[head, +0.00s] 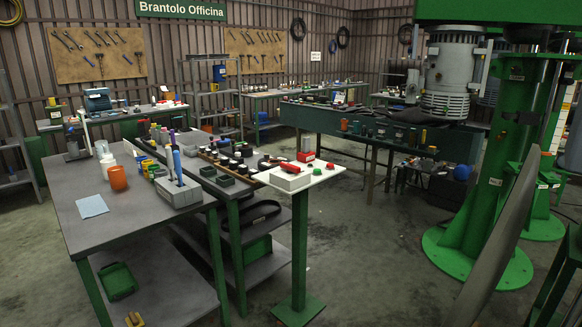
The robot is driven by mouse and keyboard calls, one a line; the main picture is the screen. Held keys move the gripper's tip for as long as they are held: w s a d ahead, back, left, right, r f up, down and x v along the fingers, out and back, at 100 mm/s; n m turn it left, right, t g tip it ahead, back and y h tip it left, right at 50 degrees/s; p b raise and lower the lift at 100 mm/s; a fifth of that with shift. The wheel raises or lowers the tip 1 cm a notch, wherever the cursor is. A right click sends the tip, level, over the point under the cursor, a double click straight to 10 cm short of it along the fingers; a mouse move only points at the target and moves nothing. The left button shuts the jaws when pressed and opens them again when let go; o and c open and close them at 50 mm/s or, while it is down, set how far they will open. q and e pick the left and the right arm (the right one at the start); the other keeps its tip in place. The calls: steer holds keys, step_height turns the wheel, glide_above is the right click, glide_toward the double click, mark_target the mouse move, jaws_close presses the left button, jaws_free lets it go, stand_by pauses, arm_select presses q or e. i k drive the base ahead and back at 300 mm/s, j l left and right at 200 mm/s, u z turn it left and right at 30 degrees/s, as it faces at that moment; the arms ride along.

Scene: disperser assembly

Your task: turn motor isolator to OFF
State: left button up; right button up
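A control pedestal (299,240) with a green post stands in the middle of the head view, with a pale sloped panel (327,170) on top. On the panel's left part is a grey box with a red handle-like part (289,168) lying across it. Small red and green buttons sit to its right. A red and white box (306,156) shows at the panel's back edge. No label is readable, so I cannot tell which part is the motor isolator or which position it is in. Neither of my grippers is in view.
A grey workbench (138,222) with cups and tools stands left of the pedestal, close to it. The green disperser machine (470,200) with a grey motor (452,65) stands at the right. A curved grey part (505,230) rises at front right. Concrete floor is clear between pedestal and machine.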

mark_target(290, 169)
steer(key=i+j, duration=0.1)
steer(key=j, duration=0.2)
steer(key=i+j, duration=0.1)
steer(key=j, duration=0.2)
steer(key=i+j, duration=0.1)
steer(key=j, duration=0.15)
steer(key=i+j, duration=0.35)
steer(key=i, duration=0.2)
steer(key=i+j, duration=0.4)
steer(key=i, duration=0.2)
